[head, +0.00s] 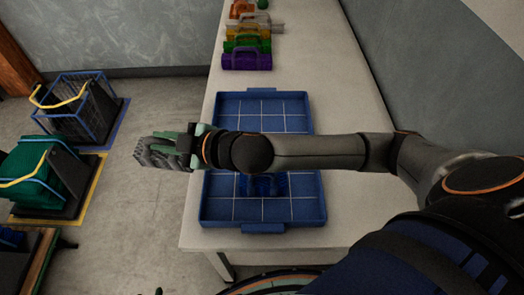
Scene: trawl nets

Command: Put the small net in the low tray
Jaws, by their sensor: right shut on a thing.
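The low tray (220,112) is a blue, shallow tray with a pale grid on its floor, lying on the pale table. My right arm crosses above it and hides its middle. A dark blue thing (262,187) lies in its near half, partly hidden by the arm. My right gripper (184,148) is left of the tray, by the table's left edge. It is shut on a grey, mesh-like bundle (158,153), which looks like the small net. The bundle is held out past the table edge, above the floor. My left gripper is not in view.
Behind the tray stands a row of bundles with handles, with a purple one (246,61) nearest and a green one (246,42) behind it. A blue-framed cage (88,108) and a dark green bundle (38,172) stand on the floor at left. A wall borders the table's right.

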